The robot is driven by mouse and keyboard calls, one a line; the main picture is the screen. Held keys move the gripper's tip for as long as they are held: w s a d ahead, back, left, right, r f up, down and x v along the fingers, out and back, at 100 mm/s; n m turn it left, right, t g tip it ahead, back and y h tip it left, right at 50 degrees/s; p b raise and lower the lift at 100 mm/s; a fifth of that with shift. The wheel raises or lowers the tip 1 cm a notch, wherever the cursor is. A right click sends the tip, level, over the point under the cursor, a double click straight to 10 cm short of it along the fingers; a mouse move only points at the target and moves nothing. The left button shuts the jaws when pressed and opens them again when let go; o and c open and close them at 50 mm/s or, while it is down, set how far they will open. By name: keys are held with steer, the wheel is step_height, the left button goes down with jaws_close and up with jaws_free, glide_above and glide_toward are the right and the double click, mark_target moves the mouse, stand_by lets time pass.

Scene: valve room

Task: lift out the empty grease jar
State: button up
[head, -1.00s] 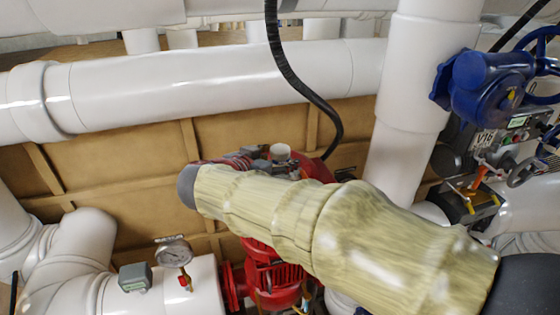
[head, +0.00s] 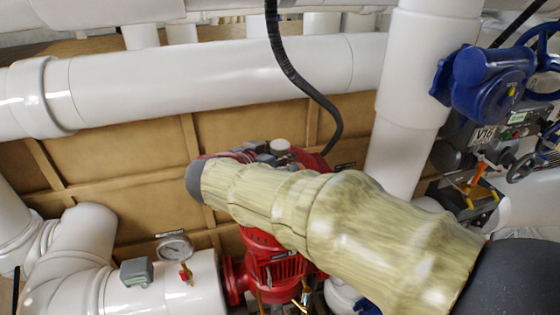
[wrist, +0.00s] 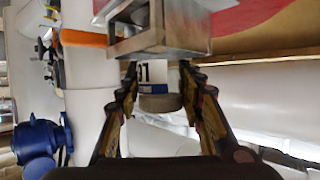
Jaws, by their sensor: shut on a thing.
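In the wrist view, a small jar (wrist: 158,83) with a white label, dark print and a blue band sits between the fingers of my gripper (wrist: 158,76). Its grey-brown round end (wrist: 160,103) faces down in the picture. My gripper is shut on the jar, with one finger on each side. A metal box-like holder (wrist: 165,38) lies just beyond the jar, at the top of the picture. I cannot tell whether the jar touches it. The head view shows neither gripper nor jar; my sleeved arm crosses its middle.
In the head view, a red pump (head: 270,270) stands below my arm, with a pressure gauge (head: 174,247) to its left. A thick white pipe (head: 200,80) runs across above. A blue valve (head: 485,83) is at the right. A black hose (head: 290,70) hangs near the arm.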

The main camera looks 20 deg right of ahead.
steer(key=c, duration=0.6)
jaws_close()
